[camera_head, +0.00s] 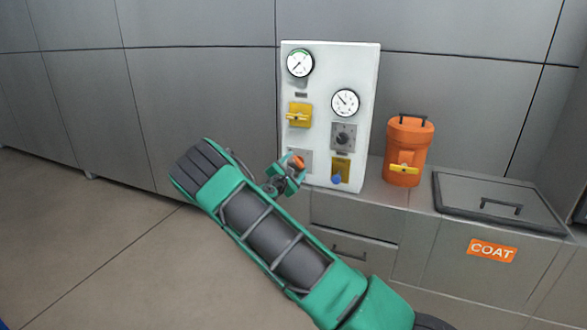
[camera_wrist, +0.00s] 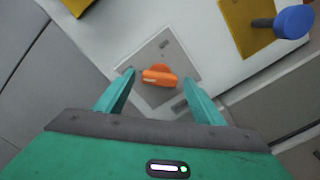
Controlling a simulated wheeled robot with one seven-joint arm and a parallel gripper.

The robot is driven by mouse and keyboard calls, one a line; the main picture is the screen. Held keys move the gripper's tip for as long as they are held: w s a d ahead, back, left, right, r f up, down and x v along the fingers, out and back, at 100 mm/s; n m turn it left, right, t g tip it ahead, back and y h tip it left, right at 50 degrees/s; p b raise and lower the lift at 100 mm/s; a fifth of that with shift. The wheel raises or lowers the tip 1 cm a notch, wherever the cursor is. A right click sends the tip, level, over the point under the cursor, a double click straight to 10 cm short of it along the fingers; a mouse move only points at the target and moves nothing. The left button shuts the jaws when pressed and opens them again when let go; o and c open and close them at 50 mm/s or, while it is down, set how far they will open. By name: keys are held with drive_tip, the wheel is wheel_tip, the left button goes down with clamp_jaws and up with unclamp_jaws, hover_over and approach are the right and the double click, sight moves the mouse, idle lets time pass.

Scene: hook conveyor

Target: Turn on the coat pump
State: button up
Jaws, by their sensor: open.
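A white control panel (camera_head: 320,80) stands against the grey wall, above a bench labelled COAT (camera_head: 492,251). At its lower left is an orange knob (camera_head: 297,161) on a grey square plate, partly hidden by my gripper. My gripper (camera_head: 288,172) is in front of this knob. In the wrist view the orange knob (camera_wrist: 158,76) lies between and just beyond my two green fingers (camera_wrist: 160,88), which are apart and do not clearly touch it. To its right is a blue-knobbed lever (camera_wrist: 294,22) on a yellow plate, which also shows in the head view (camera_head: 336,179).
The panel also carries two gauges (camera_head: 300,63), a yellow valve handle (camera_head: 298,116) and a dark rotary knob (camera_head: 343,138). An orange canister (camera_head: 408,150) stands right of the panel, beside a grey lidded hatch (camera_head: 490,192). Floor at left is clear.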

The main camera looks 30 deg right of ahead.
drive_tip(key=shift+w+d, duration=0.2)
drive_tip(key=c, duration=1)
drive_tip(key=shift+c, duration=0.2)
